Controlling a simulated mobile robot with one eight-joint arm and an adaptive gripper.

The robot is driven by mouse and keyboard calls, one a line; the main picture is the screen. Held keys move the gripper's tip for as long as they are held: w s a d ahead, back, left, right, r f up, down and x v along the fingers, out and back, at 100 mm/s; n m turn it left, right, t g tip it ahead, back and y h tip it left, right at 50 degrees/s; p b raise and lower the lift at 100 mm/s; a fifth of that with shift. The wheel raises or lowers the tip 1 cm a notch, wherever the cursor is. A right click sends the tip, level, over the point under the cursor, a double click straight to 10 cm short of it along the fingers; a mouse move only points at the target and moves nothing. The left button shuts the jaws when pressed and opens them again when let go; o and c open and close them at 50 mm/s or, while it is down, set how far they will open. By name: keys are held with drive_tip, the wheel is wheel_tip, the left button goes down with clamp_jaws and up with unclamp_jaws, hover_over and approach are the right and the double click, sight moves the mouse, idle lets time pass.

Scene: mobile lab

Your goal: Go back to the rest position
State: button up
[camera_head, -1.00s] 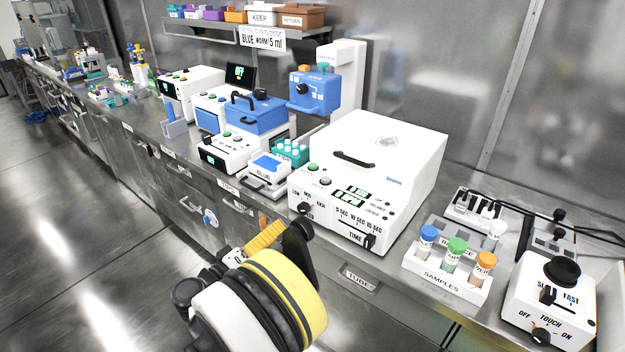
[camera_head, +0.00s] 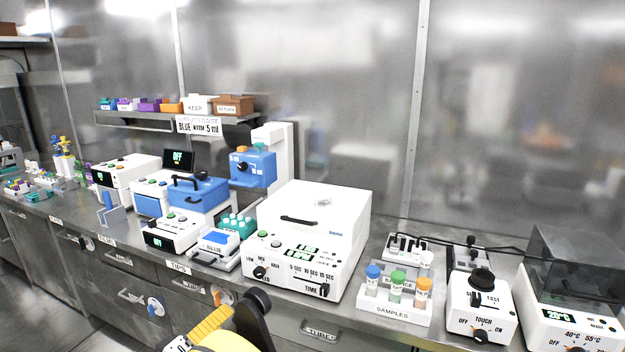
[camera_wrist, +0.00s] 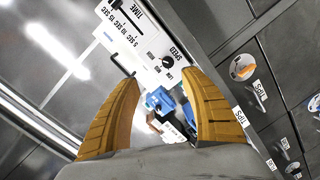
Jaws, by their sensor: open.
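My gripper (camera_wrist: 158,115) is open and empty in the wrist view, its two orange fingers well apart. In the head view one orange finger (camera_head: 208,325) and part of my arm show at the bottom, in front of the drawers and below the bench top. The large white centrifuge-like machine (camera_head: 335,232) stands on the bench behind and above my gripper. Its front panel with the speed and time controls also shows in the wrist view (camera_wrist: 140,45). Nothing is between the fingers.
The steel bench carries a samples rack (camera_head: 395,308) with three capped tubes, a touch mixer (camera_head: 483,312), a heater with a dark cover (camera_head: 570,325), and a blue-lidded machine (camera_head: 197,193). A shelf with coloured bins (camera_head: 197,104) hangs behind. Drawers (camera_head: 105,262) line the bench front.

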drive_tip(key=d+r+m+g+y, duration=0.1)
drive_tip(key=d+r+g, duration=0.3)
drive_tip(key=d, duration=0.9)
drive_tip(key=d+r+m+g+y, duration=0.1)
drive_tip(key=d+r+g, duration=0.2)
drive_tip(key=d+r, duration=0.75)
drive_tip(key=s+d+f+m+y, duration=0.2)
drive_tip(key=s+d, duration=0.6)
drive_tip(key=s, duration=0.3)
drive_tip(key=s+d+f+m+y, duration=0.2)
drive_tip(key=s+d+m+y, duration=0.1)
drive_tip(key=s+d, duration=0.6)
drive_tip(key=shift+s+d+f+g, duration=0.15)
drive_tip(key=shift+s+f+g, duration=0.25)
drive_tip(key=shift+s, duration=1.25)
